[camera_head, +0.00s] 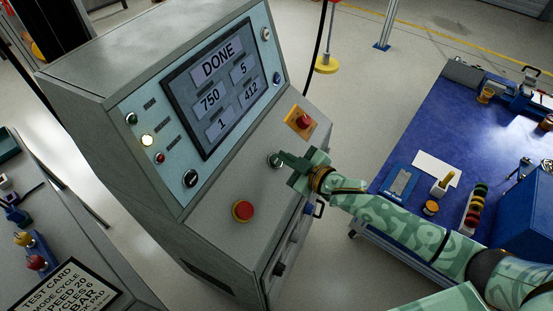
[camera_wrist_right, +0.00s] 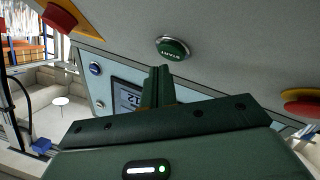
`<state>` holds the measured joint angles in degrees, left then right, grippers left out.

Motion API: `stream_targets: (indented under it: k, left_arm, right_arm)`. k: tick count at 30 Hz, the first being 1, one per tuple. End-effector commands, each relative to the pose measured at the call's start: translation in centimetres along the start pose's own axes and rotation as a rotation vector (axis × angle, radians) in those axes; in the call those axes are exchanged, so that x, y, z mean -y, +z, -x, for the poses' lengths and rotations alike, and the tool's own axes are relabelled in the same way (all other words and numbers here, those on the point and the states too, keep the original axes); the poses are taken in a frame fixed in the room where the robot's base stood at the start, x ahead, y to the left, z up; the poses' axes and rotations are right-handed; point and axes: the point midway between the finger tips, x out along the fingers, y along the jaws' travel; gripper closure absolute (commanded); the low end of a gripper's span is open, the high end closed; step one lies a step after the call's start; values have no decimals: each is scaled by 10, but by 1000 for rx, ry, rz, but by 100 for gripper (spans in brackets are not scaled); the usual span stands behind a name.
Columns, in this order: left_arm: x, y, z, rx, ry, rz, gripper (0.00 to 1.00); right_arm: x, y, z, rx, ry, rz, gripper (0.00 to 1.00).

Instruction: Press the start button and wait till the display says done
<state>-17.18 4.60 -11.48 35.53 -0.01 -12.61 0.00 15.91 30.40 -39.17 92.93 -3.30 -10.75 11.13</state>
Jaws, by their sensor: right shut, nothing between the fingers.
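The grey control cabinet (camera_head: 120,110) has a tilted display (camera_head: 212,82) that reads DONE at the top, with 750, 5, 412 and 1 below. The green start button (camera_head: 275,159) is on the sloped panel under the display. It also shows in the wrist view as a round green button (camera_wrist_right: 172,48) with START lettering. My right gripper (camera_head: 284,158) is shut and empty, with its fingertips at the start button. In the wrist view its closed fingers (camera_wrist_right: 158,72) end just at the button's edge; I cannot tell whether they touch it. My left gripper is not in view.
A red mushroom button (camera_head: 242,210) and a red switch on a yellow plate (camera_head: 303,121) flank the start button. A blue-topped bench (camera_head: 400,150) with tools stands right. A test card (camera_head: 65,288) lies at lower left.

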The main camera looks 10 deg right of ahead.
Motion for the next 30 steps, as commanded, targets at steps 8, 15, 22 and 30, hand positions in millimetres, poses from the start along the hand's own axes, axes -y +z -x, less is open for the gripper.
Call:
stream_targets:
  k: [8, 15, 22, 30]
  left_arm:
    - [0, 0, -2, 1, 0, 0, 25]
    - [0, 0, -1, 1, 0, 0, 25]
    - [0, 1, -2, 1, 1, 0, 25]
    - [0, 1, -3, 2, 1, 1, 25]
  right_arm:
    - [4, 4, -6, -1, 0, 0, 100]
    - [4, 4, -6, 0, 0, 1, 100]
    - [5, 4, -6, 0, 0, 0, 100]
    - [6, 6, -9, 0, 0, 0, 100]
